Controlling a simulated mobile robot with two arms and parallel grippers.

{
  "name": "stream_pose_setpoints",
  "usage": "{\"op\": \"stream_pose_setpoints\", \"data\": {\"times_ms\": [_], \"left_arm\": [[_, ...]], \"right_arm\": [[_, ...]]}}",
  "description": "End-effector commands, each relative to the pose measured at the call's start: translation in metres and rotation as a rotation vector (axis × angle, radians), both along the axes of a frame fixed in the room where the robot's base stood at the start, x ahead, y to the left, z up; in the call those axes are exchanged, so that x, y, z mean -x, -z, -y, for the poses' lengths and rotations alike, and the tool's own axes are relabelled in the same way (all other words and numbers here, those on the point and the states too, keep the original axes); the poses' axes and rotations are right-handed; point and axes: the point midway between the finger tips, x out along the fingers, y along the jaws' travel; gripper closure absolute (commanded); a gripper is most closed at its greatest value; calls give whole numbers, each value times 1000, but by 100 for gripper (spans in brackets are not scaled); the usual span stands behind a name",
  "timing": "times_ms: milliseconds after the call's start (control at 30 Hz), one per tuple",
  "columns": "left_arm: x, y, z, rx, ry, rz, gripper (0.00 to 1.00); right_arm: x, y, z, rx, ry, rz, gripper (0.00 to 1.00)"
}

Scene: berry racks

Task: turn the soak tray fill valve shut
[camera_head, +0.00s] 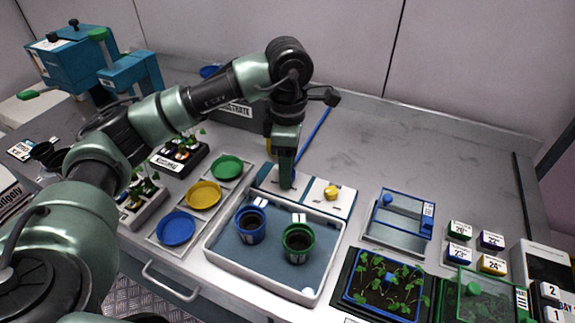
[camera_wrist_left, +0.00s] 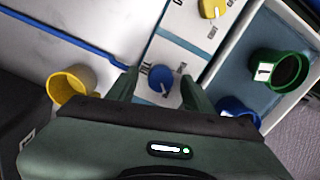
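The soak tray (camera_head: 215,243) is a white-rimmed tray with a blue-grey floor. A white and blue panel along its far edge carries a yellow knob (camera_head: 332,192) and a blue knob (camera_wrist_left: 162,79). In the head view my left gripper (camera_head: 287,182) points down at the panel's left part and hides the blue knob. In the left wrist view its fingers are apart, one on each side of the blue knob; I cannot tell whether they touch it. The yellow knob also shows there (camera_wrist_left: 212,8). My right gripper is not in view.
A blue pot (camera_head: 250,225) and a green pot (camera_head: 298,243) stand in the tray. Blue, yellow and green saucers (camera_head: 228,167) lie left of it. A blue bar (camera_head: 316,132) lies behind my gripper. A yellow pot (camera_wrist_left: 70,86) stands close by. The back right counter is clear.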

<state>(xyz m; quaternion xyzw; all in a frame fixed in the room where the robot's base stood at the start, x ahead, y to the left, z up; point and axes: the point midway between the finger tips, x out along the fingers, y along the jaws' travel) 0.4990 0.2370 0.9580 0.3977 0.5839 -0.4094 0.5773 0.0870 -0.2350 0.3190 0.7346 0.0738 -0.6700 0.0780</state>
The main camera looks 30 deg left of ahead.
Motion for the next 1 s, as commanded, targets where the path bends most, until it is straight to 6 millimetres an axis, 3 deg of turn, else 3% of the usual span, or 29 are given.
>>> {"op": "stream_pose_setpoints", "data": {"times_ms": [267, 633, 1000], "left_arm": [[-1, -10, 0, -1, -1, 2, 49], [-2, -70, -1, -1, -1, 3, 49], [-1, -78, 0, -1, 0, -1, 49]], "right_arm": [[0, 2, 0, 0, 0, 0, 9], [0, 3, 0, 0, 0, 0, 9], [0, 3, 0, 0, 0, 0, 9]]}}
